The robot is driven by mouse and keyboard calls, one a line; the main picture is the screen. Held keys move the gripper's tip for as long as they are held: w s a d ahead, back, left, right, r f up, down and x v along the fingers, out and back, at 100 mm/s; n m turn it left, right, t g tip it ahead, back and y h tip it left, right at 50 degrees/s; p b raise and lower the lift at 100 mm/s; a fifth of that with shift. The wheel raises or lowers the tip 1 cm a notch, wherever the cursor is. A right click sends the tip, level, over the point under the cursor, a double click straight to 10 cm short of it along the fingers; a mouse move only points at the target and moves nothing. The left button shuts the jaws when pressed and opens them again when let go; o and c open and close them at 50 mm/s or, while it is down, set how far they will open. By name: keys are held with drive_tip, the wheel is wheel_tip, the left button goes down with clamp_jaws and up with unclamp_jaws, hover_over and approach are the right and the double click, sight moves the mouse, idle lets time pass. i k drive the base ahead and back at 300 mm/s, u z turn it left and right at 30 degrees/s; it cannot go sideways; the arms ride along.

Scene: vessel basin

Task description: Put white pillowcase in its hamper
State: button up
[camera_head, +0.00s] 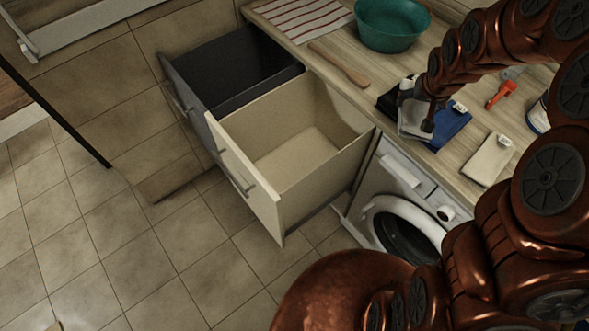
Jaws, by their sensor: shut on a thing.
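My gripper (429,120) is over the counter at the right, shut on a pale grey-white cloth (413,122) that looks like the white pillowcase. The cloth overlaps a blue folded cloth (452,127) and a dark one (388,102); I cannot tell whether it still touches them. Two hampers are pulled out from under the counter. The cream hamper (248,184) is nearer and looks empty. The dark grey hamper (190,98) stands behind it, and its bottom is mostly hidden. No label shows on either hamper.
A beige folded cloth (487,160) with a tag lies at the counter's right. A teal basin (392,28), a striped towel (300,14), a wooden paddle (340,65) and a red-handled tool (501,94) are on the counter. A washing machine (400,170) stands beside the cream hamper. Tiled floor at left is clear.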

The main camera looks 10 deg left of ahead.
sight(274, 172)
drive_tip(key=i, duration=0.4)
drive_tip(key=u, duration=2.1)
